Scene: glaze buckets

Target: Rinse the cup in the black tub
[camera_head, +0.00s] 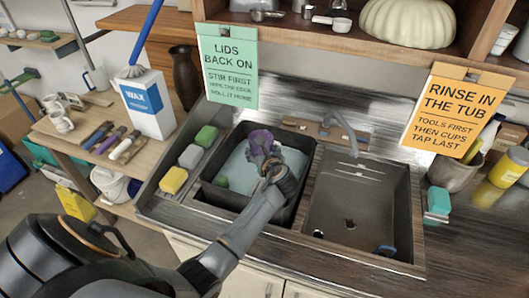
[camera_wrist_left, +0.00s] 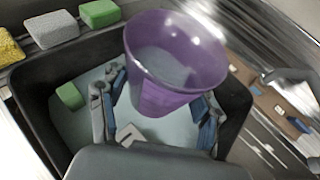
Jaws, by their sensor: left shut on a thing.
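A purple cup (camera_head: 259,139) is held over the black tub (camera_head: 210,194) in the head view. In the left wrist view the cup (camera_wrist_left: 165,85) is tilted, with its open mouth toward the camera, and looks empty. My left gripper (camera_head: 264,157) has its fingers on either side of the cup; in the left wrist view the gripper (camera_wrist_left: 160,115) is shut on it. The black tub (camera_wrist_left: 30,105) holds pale bluish water (camera_wrist_left: 75,133). I cannot tell whether the cup's lower end touches the water. My right gripper is not in view.
A green sponge (camera_wrist_left: 70,96) is in the tub at its left side. Several sponges (camera_head: 190,156) line the ledge left of the tub. An empty sink basin (camera_head: 350,205) with a faucet (camera_head: 340,125) is to the right. Two hanging signs (camera_head: 458,110) face me above.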

